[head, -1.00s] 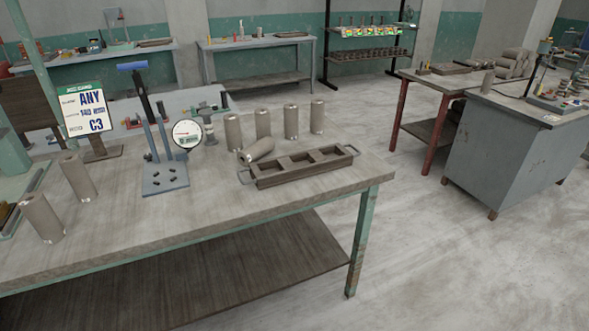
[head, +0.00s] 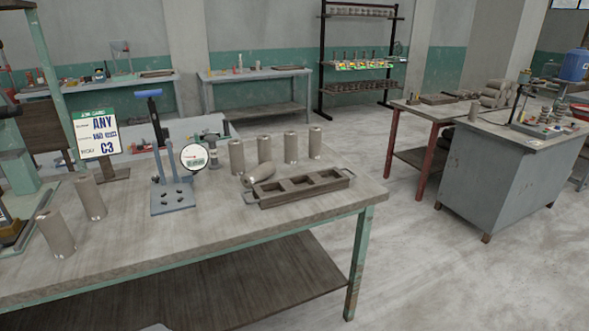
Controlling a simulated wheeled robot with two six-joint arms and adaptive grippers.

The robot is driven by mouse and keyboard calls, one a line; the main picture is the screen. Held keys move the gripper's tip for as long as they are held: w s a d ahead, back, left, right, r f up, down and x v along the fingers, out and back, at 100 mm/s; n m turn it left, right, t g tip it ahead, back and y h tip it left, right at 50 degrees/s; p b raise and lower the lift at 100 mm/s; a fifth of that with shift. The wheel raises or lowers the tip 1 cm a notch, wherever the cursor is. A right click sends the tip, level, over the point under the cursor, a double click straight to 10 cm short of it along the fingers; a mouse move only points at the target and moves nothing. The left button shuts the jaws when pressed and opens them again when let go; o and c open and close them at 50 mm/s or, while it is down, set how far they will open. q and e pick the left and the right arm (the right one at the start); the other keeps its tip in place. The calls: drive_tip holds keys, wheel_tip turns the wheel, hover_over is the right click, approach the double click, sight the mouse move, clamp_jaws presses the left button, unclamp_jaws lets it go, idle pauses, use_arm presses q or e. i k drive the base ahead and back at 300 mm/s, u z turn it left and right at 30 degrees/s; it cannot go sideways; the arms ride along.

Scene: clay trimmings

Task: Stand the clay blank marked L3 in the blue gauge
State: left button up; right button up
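Several grey clay blanks stand upright on the near workbench (head: 250,232). Two are at the left, a front one (head: 57,235) and one behind it (head: 90,197). A row stands at the back, including a left one (head: 237,157) and a right one (head: 315,143). One blank (head: 257,175) lies on its side by the tray. No L3 mark is legible on any. A blue-grey stand with a blue handle and a round dial (head: 172,197), apparently the gauge, stands between the two groups. I see no blank standing in it. Neither gripper is in view.
A dark tray with three compartments (head: 268,201) sits at the bench's right end, with no blank in it. A card reading ANY and C3 (head: 100,135) stands behind the left blanks. Open floor (head: 450,270) lies right of the bench, before a grey cabinet (head: 490,185).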

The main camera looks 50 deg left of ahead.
sight(172, 198)
drive_tip(key=u, duration=0.05)
drive_tip(key=i, duration=1.1)
drive_tip(key=u, duration=1.05)
drive_tip(key=i, duration=0.8)
drive_tip(key=u, duration=0.7)
